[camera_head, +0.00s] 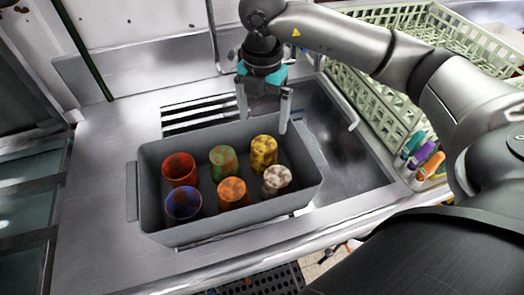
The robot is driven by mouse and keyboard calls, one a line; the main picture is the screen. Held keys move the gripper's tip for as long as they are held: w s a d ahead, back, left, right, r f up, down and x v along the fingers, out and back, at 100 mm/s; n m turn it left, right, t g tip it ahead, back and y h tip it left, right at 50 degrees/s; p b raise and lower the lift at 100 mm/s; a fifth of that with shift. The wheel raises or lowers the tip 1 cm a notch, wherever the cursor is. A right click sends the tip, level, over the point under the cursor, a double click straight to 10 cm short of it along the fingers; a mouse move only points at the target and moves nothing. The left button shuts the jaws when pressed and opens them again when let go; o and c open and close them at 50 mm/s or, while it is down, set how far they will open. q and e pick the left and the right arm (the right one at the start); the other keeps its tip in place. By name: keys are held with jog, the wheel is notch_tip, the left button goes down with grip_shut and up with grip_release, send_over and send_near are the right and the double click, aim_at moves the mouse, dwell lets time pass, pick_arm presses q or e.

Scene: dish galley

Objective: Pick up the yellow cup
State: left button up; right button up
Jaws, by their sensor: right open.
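The yellow cup (264,152) stands in the back right part of a grey bin (146,190), mottled with dark patches. My right gripper (264,117) is open and empty, pointing down above the bin's back edge, just behind and above the yellow cup. Its two fingers are apart and appear not to touch any cup. A green and orange cup (223,161) stands left of the yellow cup, and a white and brown cup (276,181) stands in front of it. My left gripper is not in view.
A red cup (180,169), a blue cup (183,204) and an orange cup (233,193) share the bin. A sink (345,160) lies to the right. A green dish rack (370,105) and colored bottles (424,154) stand further right. The counter left of the bin is clear.

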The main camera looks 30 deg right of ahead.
aim_at(263, 145)
notch_tip(263, 145, down, 10)
jog(key=shift+s+r+b, duration=0.1)
jog(key=shift+r+b, duration=0.15)
jog(key=shift+b, duration=0.05)
notch_tip(263, 145, down, 5)
jog(key=shift+d+f, duration=0.1)
jog(key=c, duration=1)
jog(key=shift+c, duration=0.3)
